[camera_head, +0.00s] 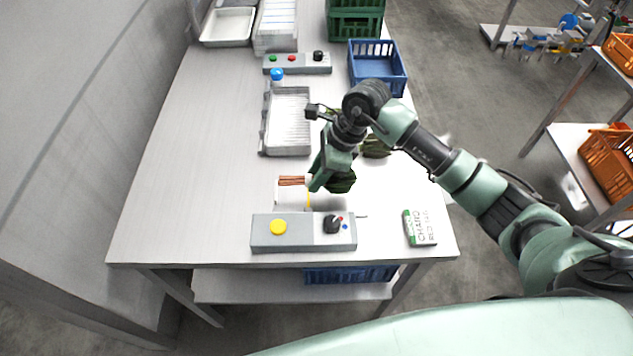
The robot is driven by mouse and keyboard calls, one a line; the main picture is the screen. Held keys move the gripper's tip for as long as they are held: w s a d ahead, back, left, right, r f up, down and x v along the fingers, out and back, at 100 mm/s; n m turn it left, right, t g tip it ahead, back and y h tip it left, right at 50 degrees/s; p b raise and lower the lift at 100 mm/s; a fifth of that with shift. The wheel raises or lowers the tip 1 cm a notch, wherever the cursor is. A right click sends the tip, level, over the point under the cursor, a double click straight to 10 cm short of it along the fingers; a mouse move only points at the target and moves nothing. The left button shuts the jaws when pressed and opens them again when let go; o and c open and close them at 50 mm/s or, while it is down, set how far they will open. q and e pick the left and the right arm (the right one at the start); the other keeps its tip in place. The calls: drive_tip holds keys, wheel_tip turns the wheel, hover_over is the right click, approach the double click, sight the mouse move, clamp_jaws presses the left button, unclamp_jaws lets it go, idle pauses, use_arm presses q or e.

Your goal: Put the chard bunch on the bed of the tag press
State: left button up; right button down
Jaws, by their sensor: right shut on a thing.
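The chard bunch shows red-brown stalks (292,181) pointing left and dark green leaves (342,183) to the right. My right gripper (317,181) is shut on it between stalks and leaves, and hides its middle. The bunch is just behind a grey box (265,242) with a yellow button and a black knob, which looks like the front of the tag press. A pale flat part and a thin yellow piece show under the stalks; the bed is mostly hidden. I cannot tell whether the bunch touches it. My left gripper is not in view.
A green-and-white chard card (419,227) lies at the front right. Behind are a ridged grey tray (287,150), a button panel (297,63) and a blue crate (378,66). Another dark green bunch (375,147) lies partly behind my arm. The table's left side is clear.

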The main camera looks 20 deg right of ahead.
wheel_tip(320, 180, down, 4)
drive_tip(key=shift+r+p, duration=0.15)
drive_tip(key=shift+p, duration=0.25)
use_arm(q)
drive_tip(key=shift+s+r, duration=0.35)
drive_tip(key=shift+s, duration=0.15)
use_arm(e)
drive_tip(key=shift+f, duration=0.2)
drive_tip(key=c, duration=1.1)
unclamp_jaws()
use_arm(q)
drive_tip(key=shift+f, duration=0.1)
use_arm(e)
drive_tip(key=shift+r, duration=0.25)
drive_tip(key=shift+d+r, duration=0.2)
drive_tip(key=shift+r, duration=0.05)
use_arm(q)
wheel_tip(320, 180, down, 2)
drive_tip(key=b, duration=0.2)
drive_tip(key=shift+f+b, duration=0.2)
drive_tip(key=shift+b, duration=0.2)
use_arm(e)
drive_tip(key=v, duration=1.1)
drive_tip(key=shift+s+r, duration=0.1)
drive_tip(key=shift+r, duration=0.1)
